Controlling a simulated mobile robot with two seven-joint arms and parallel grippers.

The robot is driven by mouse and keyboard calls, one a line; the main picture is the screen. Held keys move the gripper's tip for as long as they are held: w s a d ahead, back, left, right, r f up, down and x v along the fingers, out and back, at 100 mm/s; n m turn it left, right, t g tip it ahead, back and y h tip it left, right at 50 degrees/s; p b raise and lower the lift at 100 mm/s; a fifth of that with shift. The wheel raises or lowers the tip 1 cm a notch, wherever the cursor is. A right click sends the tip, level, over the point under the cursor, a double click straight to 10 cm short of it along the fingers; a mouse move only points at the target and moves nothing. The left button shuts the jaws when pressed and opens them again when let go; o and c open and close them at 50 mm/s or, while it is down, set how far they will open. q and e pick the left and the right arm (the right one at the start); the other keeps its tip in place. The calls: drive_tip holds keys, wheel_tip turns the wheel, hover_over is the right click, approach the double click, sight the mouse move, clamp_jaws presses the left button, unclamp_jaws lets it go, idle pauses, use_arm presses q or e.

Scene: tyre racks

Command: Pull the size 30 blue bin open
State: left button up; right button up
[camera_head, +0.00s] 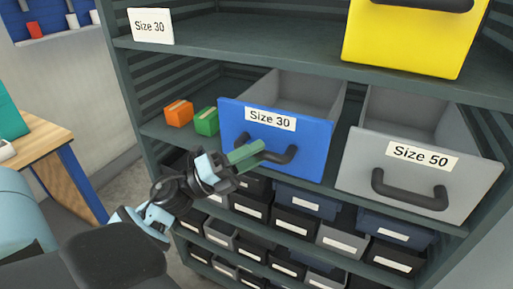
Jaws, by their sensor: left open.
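The blue bin (310,150) labelled Size 30 sits on a shelf in the middle of the view, its grey open inside showing behind the blue front. A black loop handle (280,156) stands out from its front below the label. My left gripper (243,156) is at the left part of this handle, with its green fingers reaching toward it. The fingers are open; I cannot tell whether they touch the handle. Part of the handle's left end is hidden by the fingers. My right gripper is out of view.
A grey bin (462,187) labelled Size 50 stands just right, with a yellow bin (400,40) on the shelf above. Orange (178,113) and green (206,121) blocks lie left of the blue bin. Several small dark bins fill lower shelves. A wooden table (45,165) is at left.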

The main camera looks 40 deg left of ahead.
use_arm(q)
drive_tip(key=shift+w+d+r, duration=0.2)
drive_tip(key=shift+w+d, duration=0.1)
drive_tip(key=shift+w, duration=0.1)
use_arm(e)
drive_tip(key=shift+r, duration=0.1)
use_arm(q)
clamp_jaws()
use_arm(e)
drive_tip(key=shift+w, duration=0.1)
